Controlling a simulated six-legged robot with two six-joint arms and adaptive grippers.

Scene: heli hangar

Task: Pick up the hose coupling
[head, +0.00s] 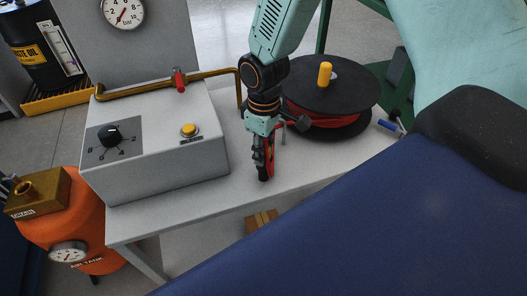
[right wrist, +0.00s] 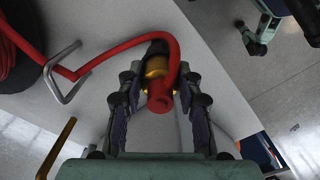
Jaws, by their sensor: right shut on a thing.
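The hose coupling (right wrist: 155,67) is a brass piece with red hose at it, seen in the right wrist view between my right gripper's fingers. My right gripper (right wrist: 158,84) is shut on it. In the head view my right gripper (head: 263,168) points down over the front part of the grey bench, with a bit of red showing beside its fingers. The coupling itself is mostly hidden there. The red hose (right wrist: 92,64) runs from the coupling past a bent metal bracket (right wrist: 61,74) towards the reel.
The black hose reel (head: 340,84) with a yellow knob stands behind the gripper. A grey control box (head: 160,145) with a dial and yellow button is left on the bench (head: 205,196). A brass pipe (head: 140,90) runs over it. An orange air tank (head: 80,235) stands left.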

